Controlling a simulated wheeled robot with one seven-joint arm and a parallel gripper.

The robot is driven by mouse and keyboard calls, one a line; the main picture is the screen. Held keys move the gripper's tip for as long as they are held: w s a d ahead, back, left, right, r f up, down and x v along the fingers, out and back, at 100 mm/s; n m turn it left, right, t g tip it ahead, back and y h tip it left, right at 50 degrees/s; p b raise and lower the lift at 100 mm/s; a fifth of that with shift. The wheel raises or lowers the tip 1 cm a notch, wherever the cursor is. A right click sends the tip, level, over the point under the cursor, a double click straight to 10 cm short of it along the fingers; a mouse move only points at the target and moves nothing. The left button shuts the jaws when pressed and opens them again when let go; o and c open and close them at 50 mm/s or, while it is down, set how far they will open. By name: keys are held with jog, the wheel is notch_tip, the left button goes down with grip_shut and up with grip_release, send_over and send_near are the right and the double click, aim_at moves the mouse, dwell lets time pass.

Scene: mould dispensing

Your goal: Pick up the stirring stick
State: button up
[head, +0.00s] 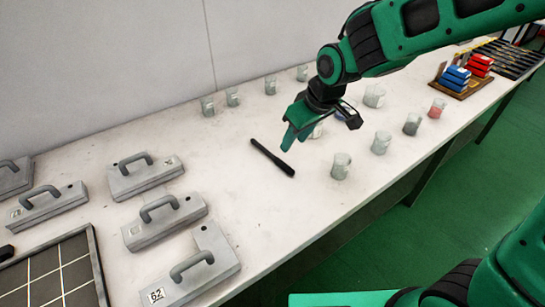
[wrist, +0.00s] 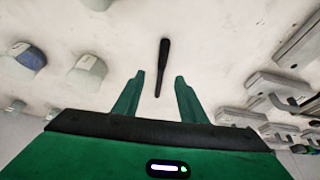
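The stirring stick (head: 271,157) is a thin black rod lying flat on the white table, in the middle of the head view. In the wrist view the stick (wrist: 163,66) lies ahead of my gripper, with its near end between the lines of the two fingers. My gripper (wrist: 158,84) has its two green fingers spread apart with nothing between them that it holds. In the head view my gripper (head: 296,136) hangs over the table just to the right of the stick. The exact height above the table is hard to tell.
Several glass beakers stand near, one (head: 341,166) to the right of the stick and one (head: 208,106) by the wall. Grey moulds with handles (head: 145,176) fill the left side. A rack with blue and red boxes (head: 457,80) stands at the far right. Bare table surrounds the stick.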

aim_at(282, 162)
jog(key=x, duration=0.4)
jog(key=shift+a+f, duration=0.1)
jog(key=shift+a, duration=0.35)
jog(key=shift+x, duration=3.35)
jog(key=shift+d, duration=0.15)
grip_shut()
